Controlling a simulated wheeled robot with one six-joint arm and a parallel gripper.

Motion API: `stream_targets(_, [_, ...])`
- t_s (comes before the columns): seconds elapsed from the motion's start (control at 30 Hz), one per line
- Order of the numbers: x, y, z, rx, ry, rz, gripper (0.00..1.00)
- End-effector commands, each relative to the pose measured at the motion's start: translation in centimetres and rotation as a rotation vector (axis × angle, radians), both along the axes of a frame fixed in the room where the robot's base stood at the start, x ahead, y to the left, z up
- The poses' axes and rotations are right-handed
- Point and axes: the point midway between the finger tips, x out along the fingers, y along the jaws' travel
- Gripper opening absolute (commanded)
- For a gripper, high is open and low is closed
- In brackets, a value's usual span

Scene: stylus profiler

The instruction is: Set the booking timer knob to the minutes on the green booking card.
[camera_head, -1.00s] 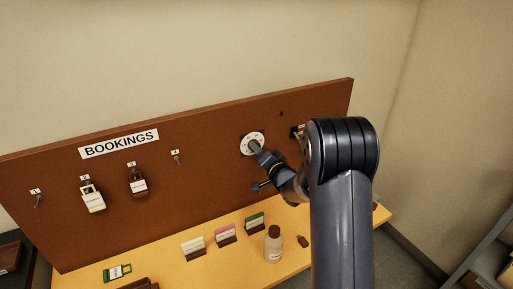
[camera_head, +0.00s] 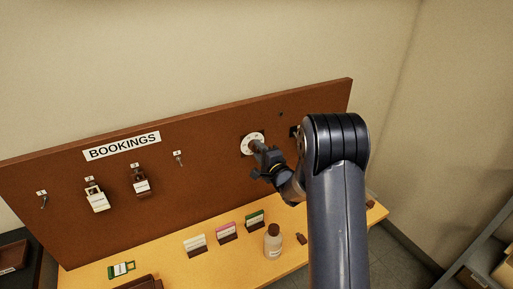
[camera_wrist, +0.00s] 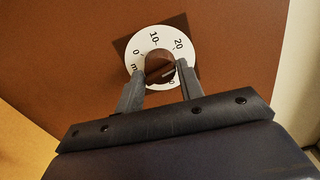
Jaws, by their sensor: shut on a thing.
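The booking timer is a white round dial (camera_head: 246,138) on the brown board, right of the BOOKINGS sign. In the wrist view the dial (camera_wrist: 141,47) shows 0, 10 and 20; its lower part is hidden by my fingers. The brown timer knob (camera_wrist: 158,62) sits at its centre, with a pale mark on its lower right side. My gripper (camera_wrist: 160,80) is shut on the knob, one finger on each side.
A bottle (camera_head: 273,243) stands below my arm, near a small brown object (camera_head: 301,239).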

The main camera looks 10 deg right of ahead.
Motion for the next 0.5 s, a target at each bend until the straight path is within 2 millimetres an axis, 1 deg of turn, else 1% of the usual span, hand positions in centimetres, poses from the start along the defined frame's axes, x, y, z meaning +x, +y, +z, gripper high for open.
stream_targets(0.17, [0.01,-0.05,-0.02,0.002,0.001,-0.001,0.09])
stream_targets(0.23, [0.01,-0.05,0.00,0.028,0.009,-0.001,0.09])
stream_targets(0.5, [0.00,-0.04,-0.02,0.300,0.097,-0.001,0.09])
